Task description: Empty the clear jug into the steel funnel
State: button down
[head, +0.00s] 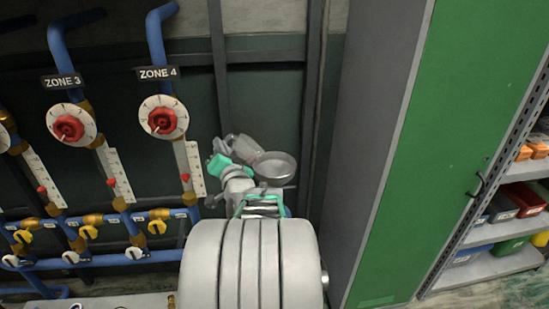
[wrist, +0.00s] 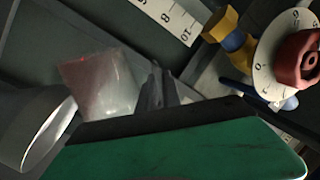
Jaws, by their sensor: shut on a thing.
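The clear jug (head: 245,148) is held tilted beside the steel funnel, its lower end close to the funnel's rim. It also shows in the wrist view (wrist: 100,84) as a see-through, slightly pinkish body. The steel funnel (head: 274,166) has a wide round bowl facing up; its rim is at the left of the wrist view (wrist: 45,135). My gripper (head: 225,150), with teal parts, is shut on the jug to the left of the funnel. I cannot tell whether liquid is in the jug or flowing, or whether jug and funnel touch.
Blue pipes with red valve knobs (head: 163,120), white scales (head: 190,168) and yellow handles stand at the left, close to my gripper. A green cabinet panel (head: 430,140) and shelves with bins (head: 520,200) stand at the right. A dark wall lies behind the funnel.

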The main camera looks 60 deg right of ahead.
aim_at(235, 136)
jog(key=shift+s+d+r+m+p, duration=0.25)
jog(key=shift+r+m+p, duration=0.3)
jog(key=shift+p, duration=0.2)
jog(key=shift+s+d+r+m+p, duration=0.1)
jog(key=shift+d+r+m+p, duration=0.1)
jog(key=shift+r+m+p, duration=0.45)
jog(key=shift+s+d+m+p, duration=0.4)
jog(key=shift+m+p, duration=0.2)
jog(key=shift+p, duration=0.2)
jog(key=shift+d, duration=0.1)
jog(key=shift+d+r+m+p, duration=0.15)
jog(key=shift+m+p, duration=0.2)
jog(key=shift+m, duration=0.05)
jog(key=shift+s+d+r+m+p, duration=0.35)
jog(key=shift+r+m+p, duration=0.25)
jog(key=shift+p, duration=0.25)
jog(key=shift+s+d+f, duration=0.1)
jog(key=shift+s+d, duration=0.1)
jog(key=shift+d, duration=0.05)
jog(key=shift+s+d+f+m+h, duration=0.1)
jog(key=shift+s+d+m+h, duration=0.2)
jog(key=shift+s+d+m, duration=0.55)
jog(key=shift+s+d+r+m+p, duration=0.25)
jog(key=shift+d+m, duration=0.15)
jog(key=shift+m, duration=0.1)
jog(key=shift+s+d+r+m+p, duration=0.15)
jog(key=shift+d+r+m+p, duration=0.1)
jog(key=shift+d+m, duration=0.15)
